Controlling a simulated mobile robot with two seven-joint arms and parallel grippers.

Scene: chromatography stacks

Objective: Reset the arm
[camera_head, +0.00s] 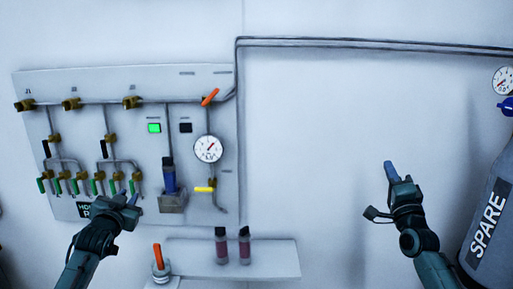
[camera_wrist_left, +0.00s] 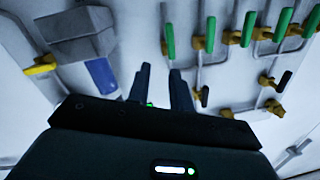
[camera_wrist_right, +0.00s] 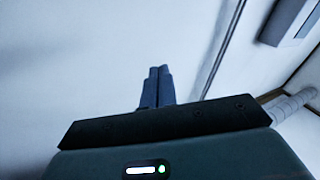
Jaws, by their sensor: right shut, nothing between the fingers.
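My left gripper (camera_head: 127,198) is in front of the lower part of a grey valve panel (camera_head: 70,88), just right of a row of green-handled valves (camera_head: 62,185). In the left wrist view its two fingers (camera_wrist_left: 160,76) stand apart with an empty gap between them. My right gripper (camera_head: 389,167) is raised in front of bare white wall, left of the SPARE cylinder. In the right wrist view its fingers (camera_wrist_right: 159,72) lie together and hold nothing.
The panel carries a gauge (camera_head: 208,149), an orange lever (camera_head: 210,97), a yellow handle (camera_head: 205,189) and a dark blue-topped unit (camera_head: 171,185). Two dark red-tinted vials (camera_head: 245,246) stand on a shelf (camera_head: 276,262) below. The SPARE cylinder (camera_head: 492,215) is at right. The wall between is clear.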

